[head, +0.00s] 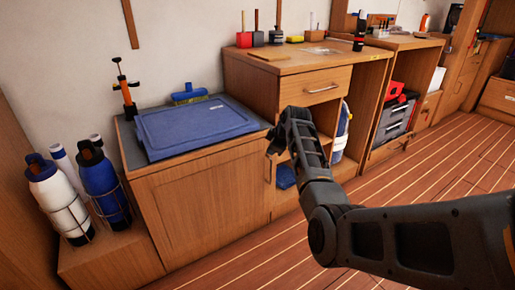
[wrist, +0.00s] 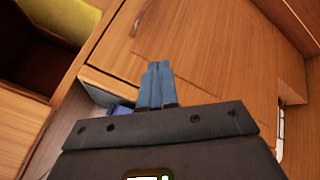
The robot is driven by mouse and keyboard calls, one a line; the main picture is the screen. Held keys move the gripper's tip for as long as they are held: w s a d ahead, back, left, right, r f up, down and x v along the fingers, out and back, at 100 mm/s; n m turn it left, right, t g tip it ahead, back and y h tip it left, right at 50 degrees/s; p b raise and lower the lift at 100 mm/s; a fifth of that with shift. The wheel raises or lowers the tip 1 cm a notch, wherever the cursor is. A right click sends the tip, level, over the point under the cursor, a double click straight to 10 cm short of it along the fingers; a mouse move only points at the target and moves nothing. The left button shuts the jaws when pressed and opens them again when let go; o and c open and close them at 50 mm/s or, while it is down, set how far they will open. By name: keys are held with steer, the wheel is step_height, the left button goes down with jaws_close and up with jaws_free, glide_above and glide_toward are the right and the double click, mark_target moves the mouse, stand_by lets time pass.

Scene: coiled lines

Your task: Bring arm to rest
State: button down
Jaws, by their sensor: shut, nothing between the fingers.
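My gripper (wrist: 156,88) shows in the wrist view with its two blue-grey fingers pressed together and nothing between them. In the head view my gripper (head: 272,146) is at the end of my dark arm, which reaches in from the lower right. It hangs in front of the wooden cabinets, near the corner of the lower cabinet (head: 205,205). Its fingertips are small and dark there. Wooden cabinet panels fill most of the wrist view behind the fingers.
A blue lid or bin (head: 200,125) lies on the lower cabinet. A taller workbench (head: 290,62) with a drawer (head: 322,90) stands behind my gripper. Bottles in wire holders (head: 62,195) stand at the left. The planked floor (head: 440,165) at the right is clear.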

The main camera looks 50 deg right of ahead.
steer(key=shift+s+r, duration=0.1)
steer(key=s+a+f+m+t+h, duration=0.1)
steer(key=s+a+f+h, duration=0.1)
steer(key=s+a+f, duration=1.05)
steer(key=s+a+r+m+t, duration=0.1)
steer(key=s+a+t, duration=0.3)
steer(key=s+a, duration=1.3)
steer(key=s+a+r+m+t+y, duration=0.1)
steer(key=s+a+r+t+y, duration=0.1)
steer(key=s+a+r, duration=0.7)
steer(key=s+a+r+m+t+y, duration=0.1)
steer(key=s+a+r+y, duration=0.1)
steer(key=s+a+r, duration=0.65)
steer(key=d+r+p, duration=0.2)
steer(key=r+p, duration=0.7)
steer(key=r, duration=0.2)
steer(key=w+d+r+p, duration=0.1)
steer(key=r+p, duration=0.8)
steer(key=r, duration=0.2)
steer(key=shift+d+y, duration=0.3)
steer(key=shift+d, duration=0.05)
steer(key=shift+r, duration=0.1)
